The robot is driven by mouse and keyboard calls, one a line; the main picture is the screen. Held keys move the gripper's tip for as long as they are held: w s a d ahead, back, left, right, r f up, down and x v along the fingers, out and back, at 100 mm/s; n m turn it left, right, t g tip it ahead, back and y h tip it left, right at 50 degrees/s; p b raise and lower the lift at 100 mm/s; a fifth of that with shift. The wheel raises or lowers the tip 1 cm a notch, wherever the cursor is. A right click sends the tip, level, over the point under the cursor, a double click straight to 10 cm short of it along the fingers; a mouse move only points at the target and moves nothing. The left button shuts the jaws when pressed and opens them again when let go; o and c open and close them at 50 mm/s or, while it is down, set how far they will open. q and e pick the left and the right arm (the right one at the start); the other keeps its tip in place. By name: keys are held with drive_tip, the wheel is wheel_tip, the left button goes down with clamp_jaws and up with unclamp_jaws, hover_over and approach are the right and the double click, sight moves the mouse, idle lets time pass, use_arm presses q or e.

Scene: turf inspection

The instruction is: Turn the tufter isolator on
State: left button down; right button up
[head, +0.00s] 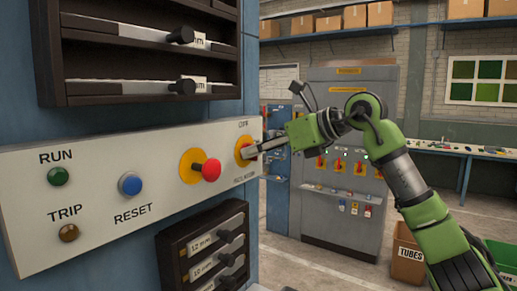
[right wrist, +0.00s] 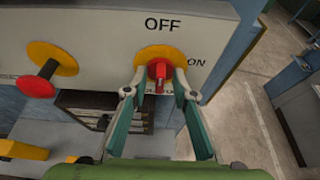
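The tufter isolator is a red rotary handle (right wrist: 159,71) on a round yellow plate (right wrist: 178,56), at the right end of the pale control panel. In the right wrist view "OFF" is printed above it and "ON" to its right. The handle looks upright, in line with OFF. In the head view its yellow plate (head: 241,146) is partly hidden by my right gripper (head: 252,152). My right gripper's fingers (right wrist: 159,80) stand open on either side of the handle, with small gaps showing. My left gripper is not in view.
A red mushroom button (head: 211,170) on a yellow disc sits just left of the isolator. Further left are a blue RESET button (head: 130,185), a green RUN button (head: 58,176) and an amber TRIP lamp (head: 69,233). A grey cabinet (head: 346,100) stands behind my right arm.

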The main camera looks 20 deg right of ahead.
clamp_jaws()
drive_tip(key=shift+r, duration=0.1)
drive_tip(key=m+y+p, duration=0.2)
drive_tip(key=m, duration=0.2)
drive_tip(key=m+g+y+p, duration=0.1)
drive_tip(key=m+y+p, duration=0.1)
drive_tip(key=m, duration=0.3)
drive_tip(key=d+f+m+y+p, duration=0.1)
drive_tip(key=m+y+p, duration=0.1)
drive_tip(key=m+y, duration=0.1)
drive_tip(key=shift+w+m+g, duration=0.3)
drive_tip(key=shift+m, duration=0.4)
drive_tip(key=shift+y, duration=0.3)
idle(0.4)
unclamp_jaws()
